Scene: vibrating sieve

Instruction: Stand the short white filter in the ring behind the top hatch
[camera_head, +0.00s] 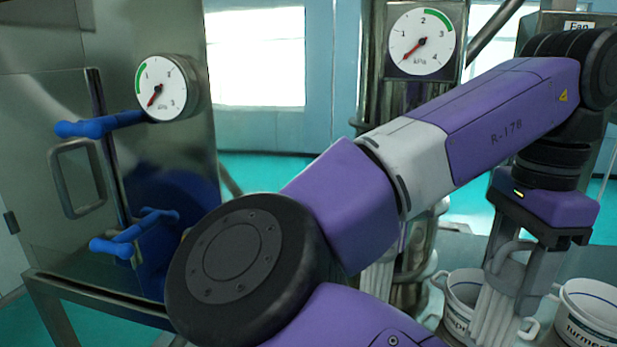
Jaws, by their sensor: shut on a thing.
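My gripper (527,252) hangs from my purple arm at the right, pointing down. It is shut on a pale, ribbed upright piece (497,300), which looks like the white filter; its lower end runs out of the frame. The filter's length cannot be judged. At the left is a steel hatch door (40,140) with a grey handle and two blue latch levers (100,125). Its panel looks closed, but I cannot tell whether it is the top hatch. No ring is visible.
White buckets stand below the gripper, one (462,290) left of the filter and one marked Turmeric (592,310) at its right. A pressure gauge (163,88) is near the hatch, another (421,41) on a steel column behind my arm. My arm blocks the middle.

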